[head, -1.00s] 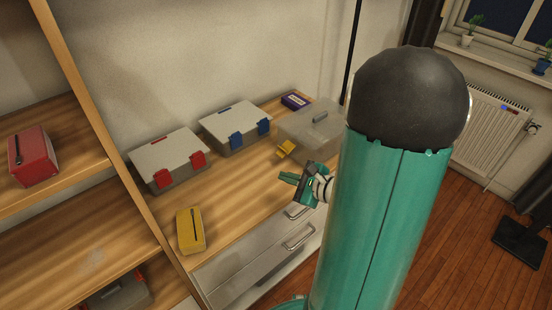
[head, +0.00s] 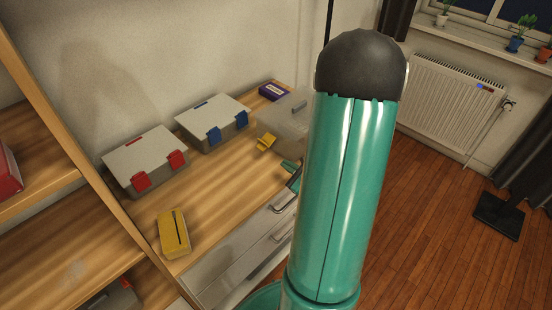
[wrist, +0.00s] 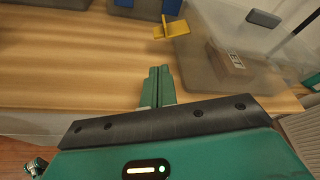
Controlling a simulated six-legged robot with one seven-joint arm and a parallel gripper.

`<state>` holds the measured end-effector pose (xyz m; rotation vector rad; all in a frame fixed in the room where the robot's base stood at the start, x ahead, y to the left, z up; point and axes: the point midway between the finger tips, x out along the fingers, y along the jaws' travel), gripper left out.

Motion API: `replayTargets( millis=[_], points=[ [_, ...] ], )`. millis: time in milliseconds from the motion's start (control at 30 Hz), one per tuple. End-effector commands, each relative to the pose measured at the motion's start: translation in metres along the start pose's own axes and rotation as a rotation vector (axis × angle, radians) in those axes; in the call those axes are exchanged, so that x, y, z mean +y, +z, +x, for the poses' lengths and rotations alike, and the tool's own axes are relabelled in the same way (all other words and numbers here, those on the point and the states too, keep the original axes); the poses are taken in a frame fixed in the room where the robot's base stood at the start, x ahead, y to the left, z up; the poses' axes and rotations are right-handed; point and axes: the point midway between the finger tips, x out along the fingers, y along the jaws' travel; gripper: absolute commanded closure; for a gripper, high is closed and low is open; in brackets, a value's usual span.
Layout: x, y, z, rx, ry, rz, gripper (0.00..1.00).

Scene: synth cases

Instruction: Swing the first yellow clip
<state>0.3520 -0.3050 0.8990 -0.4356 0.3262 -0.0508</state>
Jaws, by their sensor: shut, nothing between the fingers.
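A yellow clip (head: 266,142) sticks out from the front of a translucent grey case (head: 285,112) at the back right of the counter. In the wrist view the yellow clip (wrist: 172,28) stands at the left end of the see-through case (wrist: 210,65), with a brown labelled box visible inside. My gripper (wrist: 160,72) is shut and empty, on the near side of the clip with a gap between them. In the head view only a little of my gripper (head: 289,166) shows beside my arm, which hides part of the case. A second yellow clip is not visible.
A case with red clips (head: 145,158) and one with blue clips (head: 212,120) stand along the wall. A yellow pouch (head: 174,233) lies near the left front. A purple box (head: 272,91) is at the back. Drawers with handles (head: 250,240) are below the counter's front edge.

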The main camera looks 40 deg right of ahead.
Motion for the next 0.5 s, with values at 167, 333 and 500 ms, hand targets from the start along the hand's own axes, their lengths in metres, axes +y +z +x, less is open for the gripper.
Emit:
replayTargets(
  millis=[167, 333, 500],
  points=[
    [0.001, 0.001, 0.028, -0.003, 0.005, -0.001, 1.00],
    [0.002, 0.002, 0.062, -0.003, 0.007, -0.002, 1.00],
    [0.001, 0.002, 0.088, -0.003, 0.006, -0.002, 1.00]
  ],
)
